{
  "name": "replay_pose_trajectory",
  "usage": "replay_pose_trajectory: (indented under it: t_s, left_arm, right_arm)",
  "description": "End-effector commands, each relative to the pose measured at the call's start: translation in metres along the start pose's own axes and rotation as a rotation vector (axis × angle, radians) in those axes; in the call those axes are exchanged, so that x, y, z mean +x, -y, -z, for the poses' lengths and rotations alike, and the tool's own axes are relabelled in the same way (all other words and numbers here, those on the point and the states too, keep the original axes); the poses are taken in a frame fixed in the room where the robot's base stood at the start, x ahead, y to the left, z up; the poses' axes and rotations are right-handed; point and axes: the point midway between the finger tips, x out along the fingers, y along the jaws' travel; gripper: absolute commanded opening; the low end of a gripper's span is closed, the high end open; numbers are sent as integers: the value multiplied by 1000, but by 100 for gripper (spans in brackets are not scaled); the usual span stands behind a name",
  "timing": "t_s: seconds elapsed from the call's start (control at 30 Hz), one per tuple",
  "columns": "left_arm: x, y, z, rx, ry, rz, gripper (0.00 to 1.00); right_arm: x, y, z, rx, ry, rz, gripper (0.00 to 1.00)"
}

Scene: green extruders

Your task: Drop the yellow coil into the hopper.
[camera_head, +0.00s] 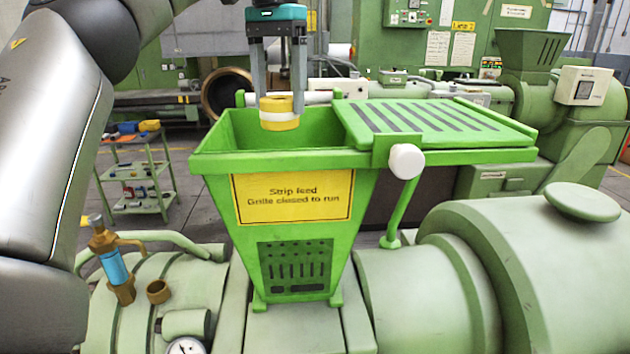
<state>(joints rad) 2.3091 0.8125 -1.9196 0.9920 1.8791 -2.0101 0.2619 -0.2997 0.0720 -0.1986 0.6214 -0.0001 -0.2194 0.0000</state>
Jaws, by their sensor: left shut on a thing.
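A yellow coil with a white band (279,113) is held between the fingers of my left gripper (279,100), which is shut on it and points down. The coil hangs above the open left part of the green hopper (217,163), near its rim in the picture. The hopper's slatted grille (475,127) lies over the right side, leaving the left side open. The hopper floor is hidden. My right gripper is not in view.
A white knob (406,161) sits on the hopper's front right edge. A yellow sign (293,198) is on its front. A blue-and-brass fitting (113,265) stands at lower left. A trolley (139,180) with small items is behind left. Green machine barrels flank the hopper.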

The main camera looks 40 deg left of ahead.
Motion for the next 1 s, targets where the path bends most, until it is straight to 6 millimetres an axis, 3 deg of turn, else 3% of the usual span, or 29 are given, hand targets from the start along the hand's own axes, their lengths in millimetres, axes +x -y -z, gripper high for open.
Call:
replay_pose_trajectory:
  t_s: [0.1,0.13,0.33,0.7,1.0]
  left_arm:
    - [0,0,0,0,0,0,12]
    - [0,0,0,0,0,0,75]
    - [0,0,0,0,0,0,97]
    - [-2,0,0,0,1,2,100]
    - [-26,0,0,-1,1,3,100]
  right_arm:
    - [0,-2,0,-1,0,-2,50]
    - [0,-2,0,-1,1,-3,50]
    - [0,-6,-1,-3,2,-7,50]
    - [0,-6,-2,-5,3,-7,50]
    - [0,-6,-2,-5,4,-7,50]
